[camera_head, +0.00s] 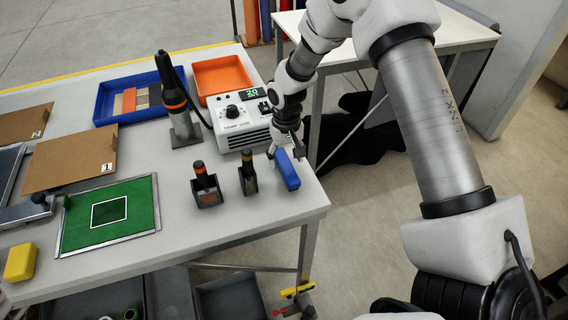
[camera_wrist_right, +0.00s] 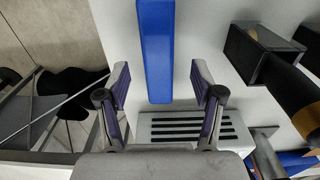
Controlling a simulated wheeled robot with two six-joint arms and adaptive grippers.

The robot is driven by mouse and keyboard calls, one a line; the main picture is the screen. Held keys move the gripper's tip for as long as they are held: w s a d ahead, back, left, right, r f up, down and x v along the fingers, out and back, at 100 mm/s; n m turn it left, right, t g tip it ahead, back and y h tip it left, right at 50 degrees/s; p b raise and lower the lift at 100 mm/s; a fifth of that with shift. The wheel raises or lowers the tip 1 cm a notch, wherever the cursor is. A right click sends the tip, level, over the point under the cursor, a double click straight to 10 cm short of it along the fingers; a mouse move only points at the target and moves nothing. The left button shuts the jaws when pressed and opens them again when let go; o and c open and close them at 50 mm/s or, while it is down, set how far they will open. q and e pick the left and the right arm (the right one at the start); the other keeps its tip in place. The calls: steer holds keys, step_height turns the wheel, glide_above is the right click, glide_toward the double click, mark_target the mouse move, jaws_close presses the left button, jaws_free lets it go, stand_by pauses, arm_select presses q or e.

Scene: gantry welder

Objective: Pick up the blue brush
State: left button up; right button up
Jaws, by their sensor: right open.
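The blue brush (camera_head: 287,171) lies near the right edge of the white table, and only its long blue top shows. In the right wrist view the blue brush (camera_wrist_right: 157,50) runs down from the top edge, with its near end close to the gap between my fingers. My right gripper (camera_head: 285,152) is above the table just behind the brush. In the wrist view my right gripper (camera_wrist_right: 160,85) is open and empty, one finger on each side of the brush's line. I cannot tell whether the fingers are at the brush's height. My left gripper is out of view.
A white control box (camera_head: 238,120) stands behind the brush, close to my right gripper. Two dark holders (camera_head: 207,190) (camera_head: 248,178) with upright tools stand left of it. A green mat (camera_head: 140,200) lies further left. The table's right edge is close to the brush.

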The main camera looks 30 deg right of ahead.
mark_target(286, 164)
steer(key=f, duration=0.1)
steer(key=f+p, duration=0.1)
steer(key=f, duration=0.2)
steer(key=shift+w+d+f, duration=0.2)
steer(key=shift+w+f, duration=0.2)
steer(key=shift+f, duration=0.1)
steer(key=shift+s+r, duration=0.15)
steer(key=shift+s, duration=0.05)
steer(key=shift+c, duration=1.4)
steer(key=shift+s, duration=0.1)
steer(key=c, duration=0.5)
jaws_close()
